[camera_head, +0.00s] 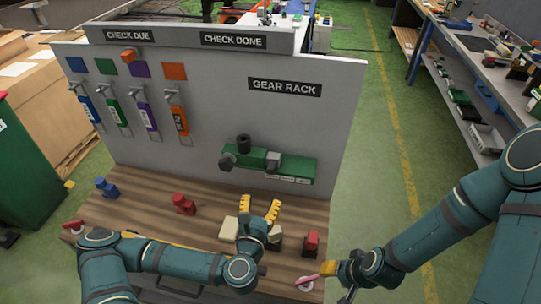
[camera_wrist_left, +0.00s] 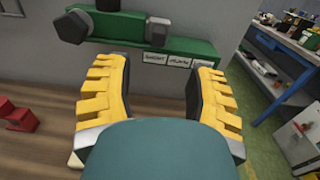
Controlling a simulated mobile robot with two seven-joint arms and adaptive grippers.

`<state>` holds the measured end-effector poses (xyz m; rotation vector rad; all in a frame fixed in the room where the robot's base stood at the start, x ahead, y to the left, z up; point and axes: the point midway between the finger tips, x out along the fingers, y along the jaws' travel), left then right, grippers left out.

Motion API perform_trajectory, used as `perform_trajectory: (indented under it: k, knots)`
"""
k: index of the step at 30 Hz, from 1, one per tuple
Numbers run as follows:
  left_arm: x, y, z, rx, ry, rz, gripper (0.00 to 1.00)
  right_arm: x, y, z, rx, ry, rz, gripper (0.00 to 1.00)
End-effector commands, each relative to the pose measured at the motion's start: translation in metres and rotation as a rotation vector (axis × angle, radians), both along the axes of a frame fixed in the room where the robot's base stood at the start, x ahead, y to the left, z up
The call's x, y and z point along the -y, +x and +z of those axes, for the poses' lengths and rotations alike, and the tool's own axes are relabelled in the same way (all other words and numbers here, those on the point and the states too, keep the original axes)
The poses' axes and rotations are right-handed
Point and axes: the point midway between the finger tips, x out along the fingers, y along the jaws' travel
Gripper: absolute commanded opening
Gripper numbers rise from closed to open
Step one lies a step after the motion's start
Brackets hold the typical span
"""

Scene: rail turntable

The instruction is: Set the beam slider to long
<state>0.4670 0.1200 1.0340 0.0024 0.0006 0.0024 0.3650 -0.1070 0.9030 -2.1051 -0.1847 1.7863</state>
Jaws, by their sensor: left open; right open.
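A green bar-shaped unit (camera_head: 240,169) is mounted on the grey panel below the GEAR RACK sign. It carries a dark round knob and a grey block (camera_head: 272,160), which looks like the slider. In the left wrist view the grey block (camera_wrist_left: 158,26) sits above a row of small white labels (camera_wrist_left: 178,61), too blurred to read. My left gripper (camera_head: 260,208) is open and empty, below and in front of the unit; its yellow fingers point toward it in the wrist view (camera_wrist_left: 158,90). My right gripper (camera_head: 325,285) is open near the bench's right front corner.
Red (camera_head: 183,204) and blue (camera_head: 107,187) small fixtures stand on the wooden bench (camera_head: 150,212). A red block (camera_head: 311,243) is at its right end. Several coloured tags (camera_head: 180,120) hang on the panel's left. A cluttered workbench (camera_head: 460,60) stands at the right.

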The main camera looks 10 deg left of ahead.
Motion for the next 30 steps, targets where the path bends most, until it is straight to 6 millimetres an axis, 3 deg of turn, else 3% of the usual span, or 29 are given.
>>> perform_trajectory:
  k: [15, 30]
  knots:
    - [0.0, 0.027, -0.005, 0.003, -0.003, 0.002, 0.55, -0.003, 0.001, -0.058, -0.002, -0.01, -0.001, 0.47]
    - [-0.001, 0.118, 0.0, 0.001, -0.001, 0.003, 0.55, -0.002, 0.001, -0.047, -0.001, -0.008, 0.0, 0.47]
